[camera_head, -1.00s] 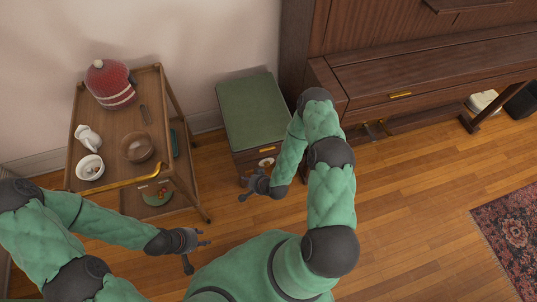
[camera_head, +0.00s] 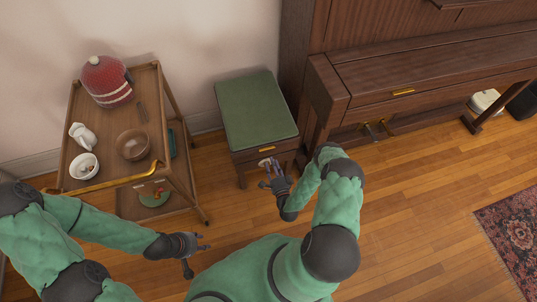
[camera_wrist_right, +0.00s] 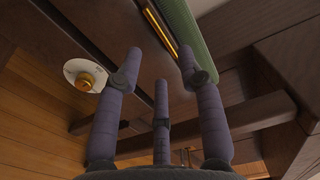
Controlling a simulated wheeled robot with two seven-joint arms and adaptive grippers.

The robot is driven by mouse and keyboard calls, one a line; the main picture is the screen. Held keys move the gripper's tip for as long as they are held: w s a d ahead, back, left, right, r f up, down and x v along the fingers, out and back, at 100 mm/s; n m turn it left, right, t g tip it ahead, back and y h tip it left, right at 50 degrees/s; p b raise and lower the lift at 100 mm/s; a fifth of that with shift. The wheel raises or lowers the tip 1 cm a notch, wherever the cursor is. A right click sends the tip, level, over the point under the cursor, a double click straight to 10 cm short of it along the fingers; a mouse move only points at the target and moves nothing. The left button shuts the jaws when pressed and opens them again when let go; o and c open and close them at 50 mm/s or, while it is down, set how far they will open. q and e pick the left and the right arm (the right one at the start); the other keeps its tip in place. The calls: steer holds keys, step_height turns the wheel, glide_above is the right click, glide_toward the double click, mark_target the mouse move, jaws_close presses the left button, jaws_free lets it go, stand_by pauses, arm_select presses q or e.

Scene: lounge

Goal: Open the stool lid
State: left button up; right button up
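The stool (camera_head: 255,110) stands against the wall, with a green padded lid that lies shut on its dark wooden body. A gold handle (camera_head: 267,150) sits on its front under the lid and also shows in the right wrist view (camera_wrist_right: 161,30). My right gripper (camera_head: 269,173) is in front of the stool, below the handle. Its fingers are spread and empty, and in the right wrist view (camera_wrist_right: 159,82) they point toward the wooden front and green lid edge, apart from the handle. My left gripper (camera_head: 199,249) is open and empty, low between the cart and my body.
A wooden cart (camera_head: 108,165) with a red pot (camera_head: 107,84), bowls and a gold rail stands left of the stool. A piano (camera_head: 400,85) stands close on the right. A gold knob (camera_wrist_right: 86,82) on a white plate shows in the right wrist view. Wooden floor in front is clear.

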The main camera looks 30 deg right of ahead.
steer(key=b+x, duration=0.1)
steer(key=x, duration=0.5)
steer(key=shift+w+d+b, duration=0.15)
steer(key=shift+w+b, duration=0.1)
steer(key=shift+b, duration=0.1)
jaws_close()
